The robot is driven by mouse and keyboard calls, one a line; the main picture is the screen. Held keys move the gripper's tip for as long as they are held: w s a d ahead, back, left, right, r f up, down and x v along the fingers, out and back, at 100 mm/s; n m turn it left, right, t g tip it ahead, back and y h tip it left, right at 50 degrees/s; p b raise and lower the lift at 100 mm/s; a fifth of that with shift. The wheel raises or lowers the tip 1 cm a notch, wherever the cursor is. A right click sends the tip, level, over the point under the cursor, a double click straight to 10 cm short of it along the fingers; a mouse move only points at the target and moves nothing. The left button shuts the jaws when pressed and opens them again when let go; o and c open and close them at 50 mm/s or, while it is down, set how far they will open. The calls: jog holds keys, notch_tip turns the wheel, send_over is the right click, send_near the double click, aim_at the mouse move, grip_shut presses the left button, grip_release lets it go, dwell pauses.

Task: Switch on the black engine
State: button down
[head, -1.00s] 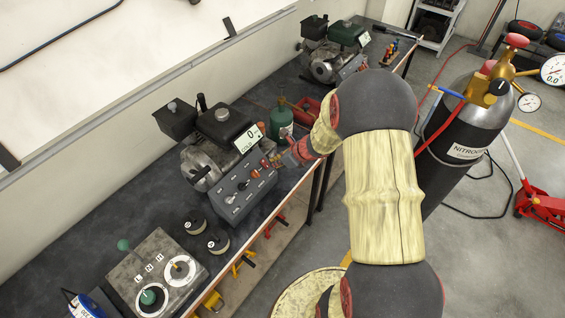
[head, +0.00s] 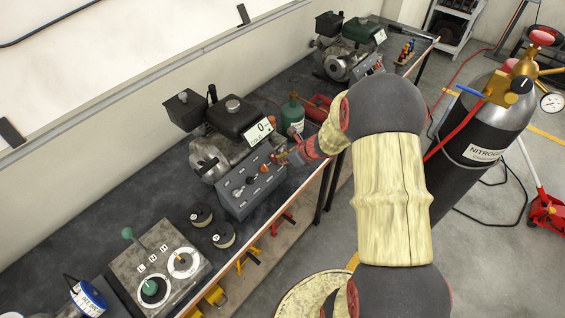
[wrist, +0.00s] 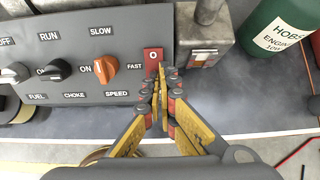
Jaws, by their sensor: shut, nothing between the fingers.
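The black engine (head: 232,116) stands on the dark workbench, with a grey control panel (head: 250,188) in front of it. In the wrist view the panel (wrist: 90,22) carries a grey fuel lever (wrist: 14,73), a black choke knob (wrist: 55,70), an orange speed knob (wrist: 105,68) and a red switch plate (wrist: 153,58) at its right end. My gripper (wrist: 164,78) is shut and empty. Its fingertips are at the lower right of the red plate and partly cover it; I cannot tell whether they touch it. In the head view my gripper (head: 281,158) is at the panel's right end.
A green oil bottle (head: 292,115) stands right of the engine. Two dark round containers (head: 212,226) and a lever box (head: 158,268) sit nearer on the bench. A second engine (head: 345,50) with a green tank is farther back. A nitrogen cylinder (head: 475,125) stands on the floor at right.

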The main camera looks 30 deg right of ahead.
jog(key=shift+s+f+b, duration=0.15)
jog(key=shift+f+b, duration=0.4)
jog(key=shift+b, duration=0.7)
jog(key=shift+a+r, duration=0.1)
jog(key=shift+p, duration=0.35)
jog(key=shift+a+r+p, duration=0.15)
jog(key=shift+r+p, duration=0.35)
jog(key=shift+r, duration=0.35)
jog(key=shift+d+r+p, duration=0.25)
jog(key=shift+r+p, duration=0.1)
jog(key=shift+r, duration=0.05)
jog(key=p+v, duration=0.5)
jog(key=v, duration=0.8)
jog(key=shift+r, duration=0.15)
